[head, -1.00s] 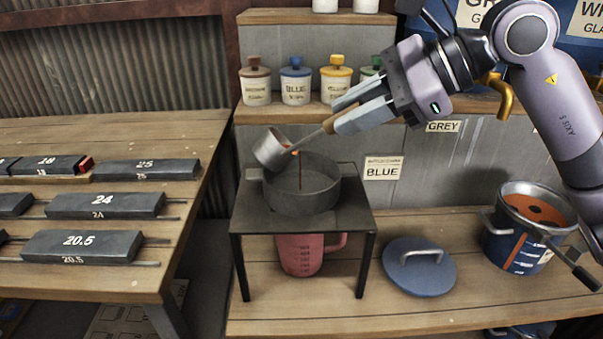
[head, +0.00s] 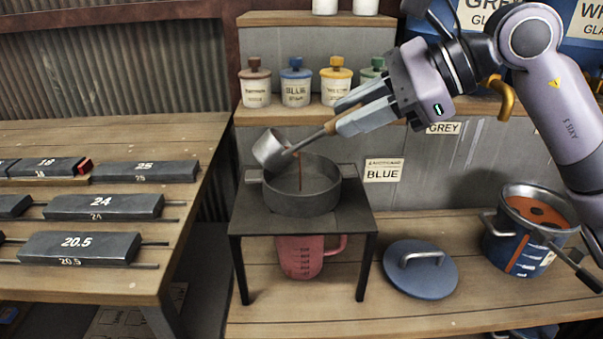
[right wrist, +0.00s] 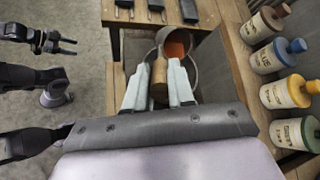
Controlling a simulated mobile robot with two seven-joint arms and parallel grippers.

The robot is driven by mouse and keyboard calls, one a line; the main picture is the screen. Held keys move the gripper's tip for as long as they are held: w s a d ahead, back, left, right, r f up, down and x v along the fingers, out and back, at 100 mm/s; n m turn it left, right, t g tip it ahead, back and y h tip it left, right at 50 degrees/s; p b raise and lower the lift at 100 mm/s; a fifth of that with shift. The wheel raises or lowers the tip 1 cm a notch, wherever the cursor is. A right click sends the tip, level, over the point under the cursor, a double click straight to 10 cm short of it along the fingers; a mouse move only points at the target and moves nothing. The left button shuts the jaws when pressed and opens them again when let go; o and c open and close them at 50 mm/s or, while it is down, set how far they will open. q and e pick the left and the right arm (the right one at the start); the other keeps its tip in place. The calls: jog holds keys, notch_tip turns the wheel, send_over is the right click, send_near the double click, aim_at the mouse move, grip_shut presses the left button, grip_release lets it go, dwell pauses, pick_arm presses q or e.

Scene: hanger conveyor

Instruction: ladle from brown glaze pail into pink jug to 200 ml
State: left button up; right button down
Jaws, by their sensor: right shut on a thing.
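My right gripper (head: 340,124) is shut on the wooden-ended handle of the metal ladle (head: 270,149). The ladle's cup is tipped over the round grey sieve pan (head: 317,202), and a thin brown stream falls from it into the pan. In the right wrist view the wooden handle (right wrist: 159,78) lies between the fingers, with orange-brown glaze (right wrist: 178,46) beyond. The pink jug (head: 300,258) stands upright under the pan's stand; its glaze level cannot be read. The blue pail (head: 517,247) of brown glaze stands open at the right.
The pan rests on a dark metal stand (head: 352,219) with thin legs. A blue lid (head: 420,270) lies between stand and pail. Small lidded jars (head: 295,88) line the shelf behind. Dark numbered blocks (head: 104,207) lie on the left table.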

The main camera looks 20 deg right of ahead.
jog(key=shift+d+f+y+b, duration=0.2)
jog(key=shift+f+y+b, duration=0.1)
jog(key=shift+b, duration=0.3)
dwell(0.6)
jog(key=shift+d+f+b, duration=0.15)
jog(key=shift+d+b, duration=0.05)
jog(key=shift+b, duration=0.45)
dwell(0.6)
jog(key=shift+d+f+y+b, duration=0.3)
jog(key=shift+y+b, duration=0.1)
jog(key=shift+b, duration=0.4)
jog(key=shift+t, duration=0.3)
jog(key=shift+d+f+m+y+b, duration=0.15)
jog(key=shift+f+m+y+b, duration=0.15)
jog(key=shift+b, duration=0.55)
